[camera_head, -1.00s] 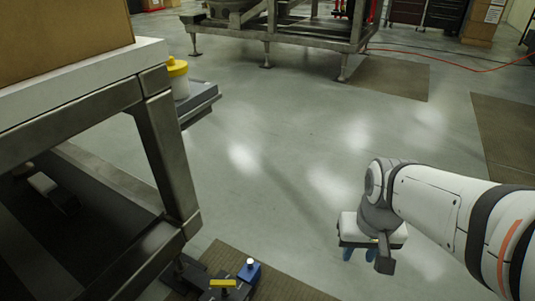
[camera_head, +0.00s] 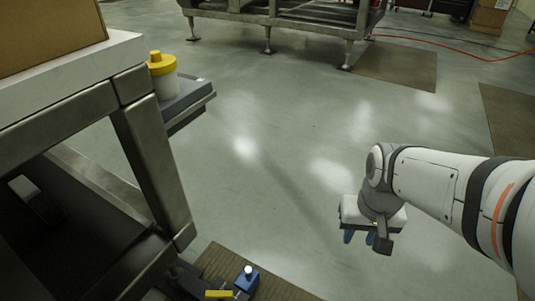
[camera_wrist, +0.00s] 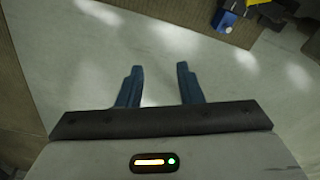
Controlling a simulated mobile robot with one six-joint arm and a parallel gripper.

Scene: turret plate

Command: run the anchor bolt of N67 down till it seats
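My gripper (camera_wrist: 160,75) is open and empty in the wrist view, its two blue fingers apart over bare floor. In the head view my gripper (camera_head: 360,237) hangs at the right, above the floor. No turret plate, anchor bolt or N67 label can be made out in either view. A blue block with a white knob (camera_head: 247,278) stands by the mat at the bottom of the head view. A blue block also shows in the wrist view (camera_wrist: 228,18), far from the fingers.
A metal-framed bench (camera_head: 150,150) with a cardboard box (camera_head: 45,30) fills the left. A yellow-lidded white tub (camera_head: 163,76) stands on a grey surface behind it. A brown mat (camera_head: 285,288) lies at the bottom. A steel frame (camera_head: 285,18) stands at the back. The middle floor is clear.

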